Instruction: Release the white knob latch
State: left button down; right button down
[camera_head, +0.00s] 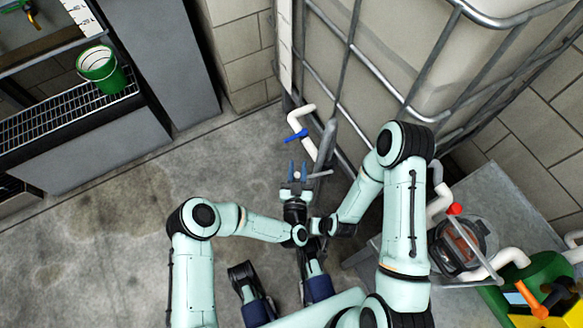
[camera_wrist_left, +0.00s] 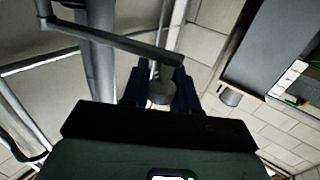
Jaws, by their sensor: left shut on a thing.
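In the head view the knob (camera_head: 297,175) is a small pale spot beside the wire-cage tank, with the lever (camera_head: 320,174) running to the right. My left gripper (camera_head: 297,168) is around the knob, its two blue fingers on either side, shut on it. It also shows in the wrist view (camera_wrist_left: 161,88). My right arm reaches in from the right; its fingers cannot be made out.
The caged tank (camera_head: 385,70) stands close on the right. A white pipe with a blue handle (camera_head: 296,135) is just beyond the left gripper. A green bucket (camera_head: 103,68) stands on a grated shelf at upper left. The floor (camera_head: 140,215) at left is clear.

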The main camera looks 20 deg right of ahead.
pick_arm(q)
jog(key=shift+s+f, duration=0.1)
jog(key=shift+f, duration=0.05)
pick_arm(e)
jog(key=shift+a, duration=0.15)
pick_arm(q)
jog(key=c, duration=0.9)
grip_release()
jog(key=shift+c, duration=0.2)
pick_arm(e)
jog(key=shift+s, duration=0.1)
